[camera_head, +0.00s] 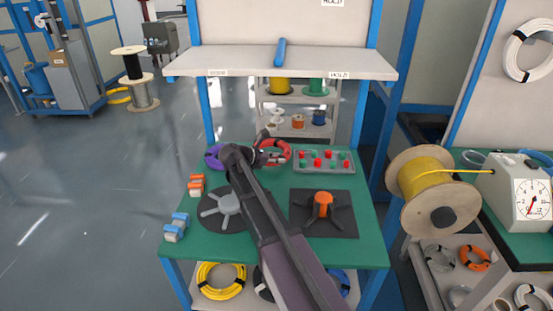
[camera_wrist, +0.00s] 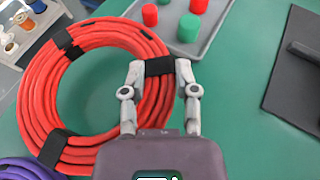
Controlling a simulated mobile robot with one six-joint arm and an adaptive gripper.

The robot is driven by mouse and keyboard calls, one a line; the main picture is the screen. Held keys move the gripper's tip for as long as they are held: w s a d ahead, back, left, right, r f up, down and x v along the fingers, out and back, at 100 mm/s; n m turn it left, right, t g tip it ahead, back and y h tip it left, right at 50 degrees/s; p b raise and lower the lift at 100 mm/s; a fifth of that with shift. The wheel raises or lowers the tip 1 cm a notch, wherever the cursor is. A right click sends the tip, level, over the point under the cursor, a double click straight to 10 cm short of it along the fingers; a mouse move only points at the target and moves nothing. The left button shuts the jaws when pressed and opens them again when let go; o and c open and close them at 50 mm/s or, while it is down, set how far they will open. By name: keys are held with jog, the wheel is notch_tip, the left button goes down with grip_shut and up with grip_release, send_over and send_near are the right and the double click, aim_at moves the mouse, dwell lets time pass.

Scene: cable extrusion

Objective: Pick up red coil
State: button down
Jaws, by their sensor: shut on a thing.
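The red coil (camera_wrist: 40,97) fills the left half of the wrist view. It is a ring of red cable bound with black straps. In the head view the red coil (camera_head: 284,147) shows at the back of the green table (camera_head: 345,262), partly hidden by my arm. My gripper (camera_wrist: 159,69) is shut on the right side of the coil, with its two fingers on either side of a black strap. In the head view my gripper (camera_head: 262,158) is at the coil, small and hard to make out. I cannot tell whether the coil is clear of the table.
A purple coil (camera_head: 213,157) lies left of the red coil. A grey tray (camera_head: 297,170) with red and green pieces stands to the right. A shelf (camera_head: 280,62) overhangs behind.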

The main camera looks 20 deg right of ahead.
jog(key=s+a, duration=0.1)
jog(key=s, duration=0.3)
jog(key=s+a+r+p, duration=0.1)
jog(key=s+a, duration=0.1)
jog(key=s, duration=0.3)
jog(key=s+a+r, duration=0.1)
jog(key=s, duration=0.4)
jog(key=shift+a+r+p, duration=0.2)
jog(key=shift+r+p, duration=0.05)
jog(key=shift+p, duration=0.15)
jog(key=shift+s+a, duration=0.25)
jog(key=shift+s, duration=0.4)
jog(key=shift+s, duration=0.1)
